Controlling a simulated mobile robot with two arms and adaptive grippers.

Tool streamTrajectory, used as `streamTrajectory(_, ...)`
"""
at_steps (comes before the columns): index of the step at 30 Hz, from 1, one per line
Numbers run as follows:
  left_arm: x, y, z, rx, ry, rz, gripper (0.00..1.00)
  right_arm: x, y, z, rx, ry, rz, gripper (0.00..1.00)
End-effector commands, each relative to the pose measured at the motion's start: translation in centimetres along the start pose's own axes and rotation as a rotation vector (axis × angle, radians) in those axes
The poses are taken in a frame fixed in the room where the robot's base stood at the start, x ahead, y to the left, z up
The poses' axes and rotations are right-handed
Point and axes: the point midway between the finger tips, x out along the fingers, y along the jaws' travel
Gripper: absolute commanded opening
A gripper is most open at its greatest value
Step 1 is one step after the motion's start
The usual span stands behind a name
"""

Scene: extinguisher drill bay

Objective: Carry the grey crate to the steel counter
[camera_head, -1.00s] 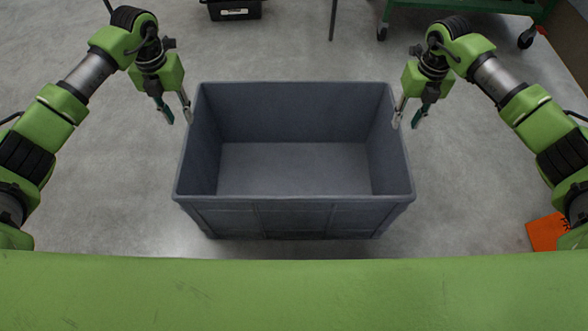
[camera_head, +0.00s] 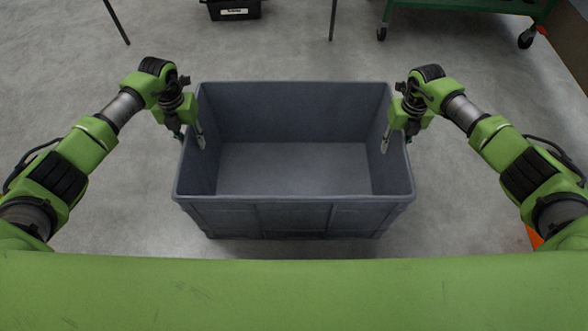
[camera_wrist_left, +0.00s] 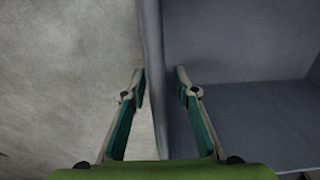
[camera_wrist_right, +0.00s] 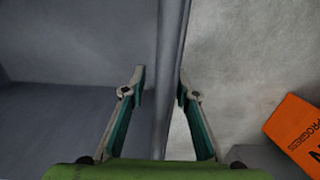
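The grey crate (camera_head: 294,215) is open-topped and empty, and it stands upright in the middle of the head view. My left gripper (camera_head: 191,140) straddles the crate's left wall, one finger inside and one outside. In the left wrist view its fingers (camera_wrist_left: 160,85) are apart on either side of the wall (camera_wrist_left: 155,60), with gaps. My right gripper (camera_head: 397,142) straddles the right wall in the same way. In the right wrist view its fingers (camera_wrist_right: 161,85) are open around the wall (camera_wrist_right: 172,50). The steel counter cannot be made out.
A black box (camera_head: 234,9) with a white label lies on the floor at the back. A green wheeled cart (camera_head: 470,5) stands at the back right. Thin dark legs (camera_head: 332,20) show at the top. An orange object (camera_wrist_right: 296,130) lies to the right of the crate.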

Motion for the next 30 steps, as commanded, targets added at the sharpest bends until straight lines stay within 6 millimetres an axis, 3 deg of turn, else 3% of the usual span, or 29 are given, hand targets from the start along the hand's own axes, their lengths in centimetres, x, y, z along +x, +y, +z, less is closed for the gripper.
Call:
streamTrajectory(2,0.0,0.0,0.0,0.0,0.0,0.0,0.28,0.0,0.0,0.0,0.0,0.0,0.0,0.28)
streamTrajectory(5,0.0,0.0,0.0,0.0,0.0,0.0,0.02,0.0,0.0,0.0,0.0,0.0,0.0,0.02)
streamTrajectory(6,0.0,0.0,0.0,0.0,0.001,0.0,0.0,0.0,0.0,0.0,0.0,0.0,0.0,0.0)
streamTrajectory(22,-0.6,0.0,0.2,-0.001,-0.004,-0.002,0.0,-0.6,0.0,0.2,0.001,-0.004,0.002,0.0)
streamTrajectory(30,-2.1,0.0,0.2,-0.001,-0.004,-0.002,0.0,-2.1,0.0,0.2,0.001,-0.005,0.001,0.0)
